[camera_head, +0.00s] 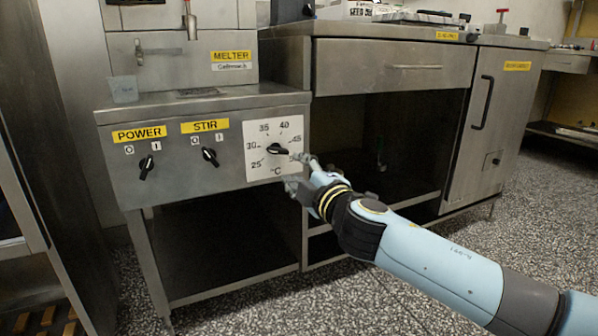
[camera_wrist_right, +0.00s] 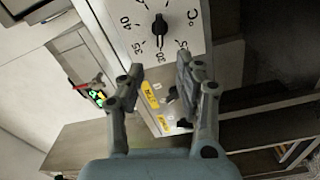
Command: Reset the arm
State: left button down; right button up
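My right gripper (camera_head: 297,172) reaches in from the lower right in the head view, just right of and below the black temperature knob (camera_head: 277,149) on its white dial plate (camera_head: 258,167). In the right wrist view the gripper (camera_wrist_right: 160,65) has its two fingers spread apart with nothing between them. The knob (camera_wrist_right: 160,24) shows there beyond the fingertips, and the gripper looks clear of it. My left gripper is in neither view.
The melter front (camera_head: 180,178) also carries a POWER knob (camera_head: 146,167) and a STIR knob (camera_head: 210,156). A clear cup (camera_head: 124,89) stands on its top. A steel cabinet with a drawer (camera_head: 385,66) and an open bay stands to the right. Speckled floor (camera_head: 350,300) is free in front.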

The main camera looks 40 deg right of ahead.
dwell(0.3)
